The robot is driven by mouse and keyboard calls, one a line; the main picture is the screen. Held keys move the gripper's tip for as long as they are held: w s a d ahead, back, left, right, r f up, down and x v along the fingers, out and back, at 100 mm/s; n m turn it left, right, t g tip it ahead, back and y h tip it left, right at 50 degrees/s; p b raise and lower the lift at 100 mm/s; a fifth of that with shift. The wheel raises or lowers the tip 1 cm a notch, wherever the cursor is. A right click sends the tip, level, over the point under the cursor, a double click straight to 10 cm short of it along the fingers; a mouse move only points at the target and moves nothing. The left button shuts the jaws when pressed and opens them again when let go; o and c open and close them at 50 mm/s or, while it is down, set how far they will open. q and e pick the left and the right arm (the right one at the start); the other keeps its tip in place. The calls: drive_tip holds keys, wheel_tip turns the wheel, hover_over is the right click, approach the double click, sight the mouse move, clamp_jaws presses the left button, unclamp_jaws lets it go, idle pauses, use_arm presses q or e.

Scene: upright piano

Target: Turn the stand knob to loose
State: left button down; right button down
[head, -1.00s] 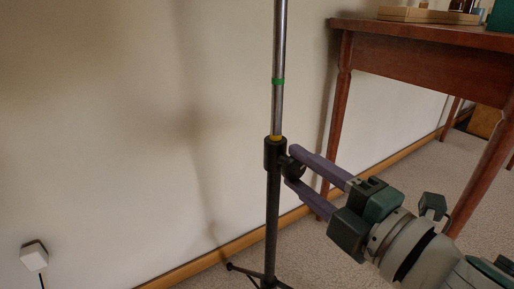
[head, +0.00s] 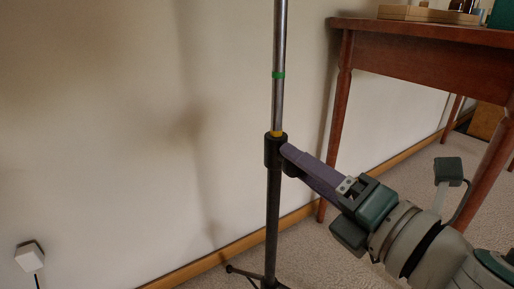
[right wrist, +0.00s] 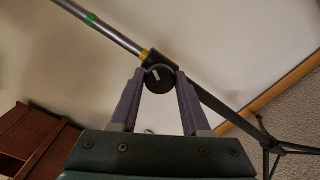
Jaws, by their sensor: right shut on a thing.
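The stand is an upright pole with a steel upper tube (head: 279,45), a green band (head: 278,75) and a yellow ring (head: 276,134) just above a black collar (head: 272,152). In the right wrist view the round black stand knob (right wrist: 159,78) sits on the collar and has a white mark. My right gripper (head: 287,160) is shut on the knob, with one purple finger on each side of it, as the right wrist view also shows (right wrist: 159,85). In the head view the fingers hide the knob. My left gripper is not in view.
A wooden table (head: 425,60) stands to the right behind my right arm, with a tray (head: 428,14) on top. The stand's legs (head: 250,275) spread on the carpet. A pale wall is behind, and a small white box (head: 29,256) is at lower left.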

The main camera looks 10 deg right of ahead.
idle(0.4)
drive_tip(key=shift+c, duration=1.9)
unclamp_jaws()
drive_tip(key=shift+s, duration=0.15)
drive_tip(key=p+v, duration=0.1)
drive_tip(key=v, duration=0.8)
drive_tip(key=shift+s+d+p, duration=0.15)
drive_tip(key=shift+s+p, duration=0.15)
